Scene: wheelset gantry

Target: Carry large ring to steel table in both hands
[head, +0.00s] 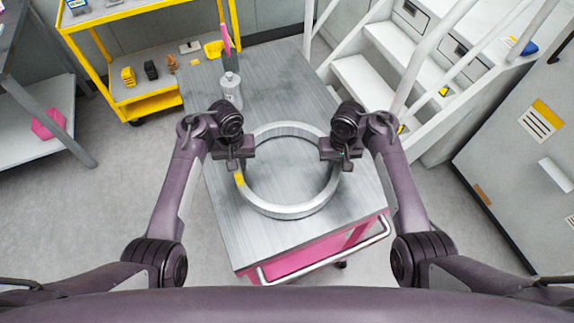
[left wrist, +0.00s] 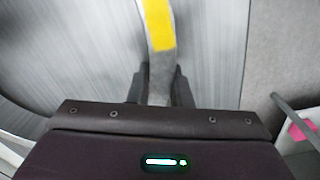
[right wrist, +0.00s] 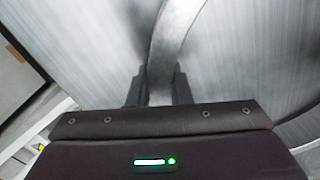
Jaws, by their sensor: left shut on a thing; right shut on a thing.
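The large ring (head: 290,211) is a grey metal band with a yellow patch on its left side. In the head view it shows over the top of the steel table (head: 225,225); I cannot tell whether it touches the surface. My left gripper (head: 236,164) is shut on the ring's left side, and the left wrist view shows the band (left wrist: 160,75) between the fingers, near the yellow patch. My right gripper (head: 345,164) is shut on the ring's right side, with the band (right wrist: 165,70) between its fingers in the right wrist view. The gripped parts are partly hidden.
A yellow cart (head: 150,105) is at the back left. White stairs (head: 362,82) rise at the back right. A grey cabinet (head: 510,165) stands right.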

